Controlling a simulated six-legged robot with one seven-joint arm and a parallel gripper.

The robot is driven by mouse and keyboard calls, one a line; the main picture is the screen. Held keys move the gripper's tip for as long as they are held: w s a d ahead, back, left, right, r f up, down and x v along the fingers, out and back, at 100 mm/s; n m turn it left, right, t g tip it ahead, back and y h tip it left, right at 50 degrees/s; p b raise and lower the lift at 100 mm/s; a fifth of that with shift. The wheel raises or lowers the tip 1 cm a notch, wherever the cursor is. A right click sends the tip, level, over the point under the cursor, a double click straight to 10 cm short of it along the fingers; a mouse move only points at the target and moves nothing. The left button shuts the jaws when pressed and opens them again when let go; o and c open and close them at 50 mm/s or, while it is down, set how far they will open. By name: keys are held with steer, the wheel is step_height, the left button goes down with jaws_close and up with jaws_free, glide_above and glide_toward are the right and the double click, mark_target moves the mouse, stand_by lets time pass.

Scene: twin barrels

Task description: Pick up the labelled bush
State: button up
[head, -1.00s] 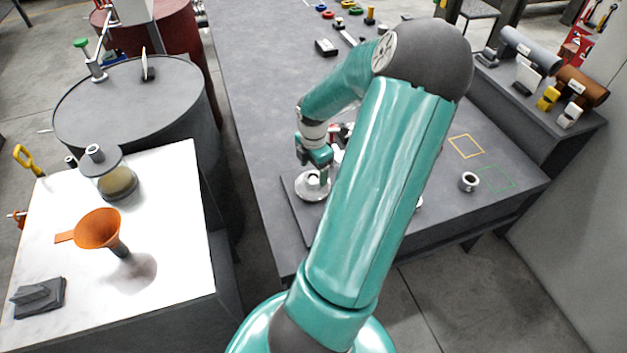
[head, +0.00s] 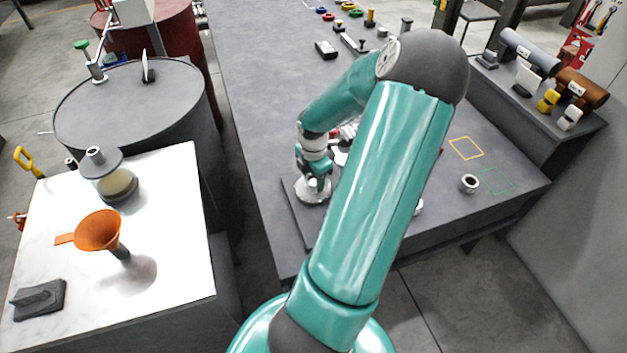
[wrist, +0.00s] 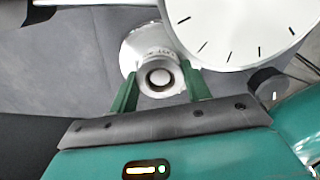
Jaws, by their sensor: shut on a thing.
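The labelled bush (wrist: 150,50) is a silver, flanged metal piece with small lettering and a round dark-ringed hole. In the wrist view it sits between the two green fingers of my gripper (wrist: 161,82), which is shut on it. In the head view my gripper (head: 315,183) is low over the silver flange of the bush (head: 311,194), at the dark plate on the near left of the grey table. The bush stands about upright there; whether its base touches the plate is hard to tell.
A white dial (wrist: 245,25) is close beside the bush in the wrist view. A small cup-like ring (head: 469,183) stands between a yellow outline (head: 466,148) and a green outline (head: 496,181) on the grey table (head: 265,110). My arm hides part of the table.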

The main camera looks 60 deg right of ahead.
steer(key=shift+r, duration=0.1)
steer(key=shift+d+r, duration=0.1)
steer(key=shift+r, duration=0.15)
steer(key=r, duration=0.3)
steer(key=shift+s, duration=0.3)
steer(key=s+a+r, duration=0.3)
steer(key=s+r, duration=0.6)
steer(key=s, duration=0.4)
steer(key=shift+a+r, duration=0.15)
steer(key=shift+a, duration=0.2)
